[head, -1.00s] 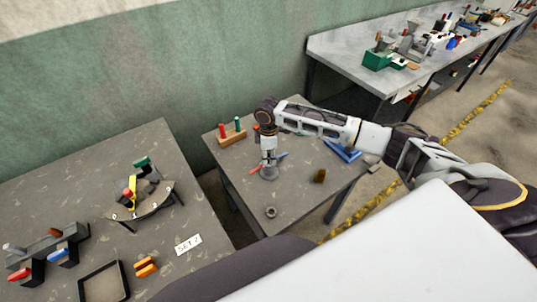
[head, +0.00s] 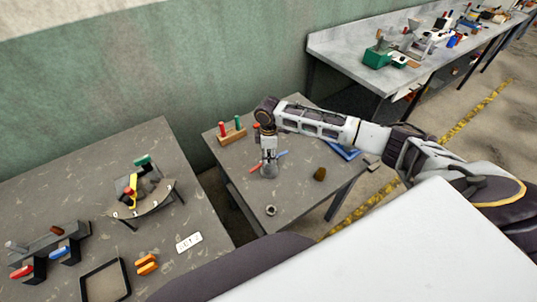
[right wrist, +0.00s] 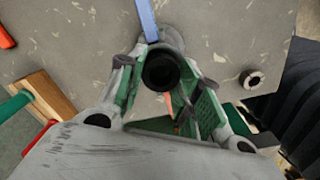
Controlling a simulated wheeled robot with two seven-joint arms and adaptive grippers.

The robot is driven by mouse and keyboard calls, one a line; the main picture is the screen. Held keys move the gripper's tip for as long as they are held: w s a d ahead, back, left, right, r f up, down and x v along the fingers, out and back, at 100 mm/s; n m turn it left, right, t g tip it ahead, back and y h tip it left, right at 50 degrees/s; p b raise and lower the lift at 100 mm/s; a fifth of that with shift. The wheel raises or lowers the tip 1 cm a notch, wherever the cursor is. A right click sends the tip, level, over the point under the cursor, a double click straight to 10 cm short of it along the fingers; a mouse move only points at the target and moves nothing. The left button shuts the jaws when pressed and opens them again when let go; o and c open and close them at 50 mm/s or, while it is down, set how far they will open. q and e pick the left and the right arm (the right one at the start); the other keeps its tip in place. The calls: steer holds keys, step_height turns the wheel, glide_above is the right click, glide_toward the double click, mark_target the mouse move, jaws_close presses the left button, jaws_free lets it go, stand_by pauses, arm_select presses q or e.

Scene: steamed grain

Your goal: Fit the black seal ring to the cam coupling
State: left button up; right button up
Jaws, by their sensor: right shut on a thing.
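My right gripper (head: 269,160) points down over the small middle table. In the right wrist view its green-padded fingers (right wrist: 162,84) are closed around the black seal ring (right wrist: 161,70), which shows as a dark round piece with a darker middle. The grey cam coupling (head: 269,172) stands on the table directly below the fingertips. In the right wrist view part of the coupling (right wrist: 174,38) shows beyond the ring. I cannot tell whether the ring touches the coupling. My left gripper is not in view.
A small grey ring-shaped part (head: 271,211) lies near the table's front. A brown piece (head: 319,174) lies to the right. A wooden block with coloured pegs (head: 232,135) stands at the back left. A blue bar (right wrist: 148,20) lies close to the coupling.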

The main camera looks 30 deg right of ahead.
steer(key=shift+f, duration=0.2)
stand_by(0.6)
steer(key=shift+r+p, duration=0.3)
steer(key=shift+p, duration=0.55)
steer(key=shift+f, duration=0.3)
stand_by(1.3)
steer(key=shift+r+p, duration=0.3)
stand_by(0.4)
steer(key=shift+f, duration=0.3)
stand_by(0.7)
steer(key=shift+r, duration=0.3)
stand_by(0.5)
steer(key=o, duration=0.9)
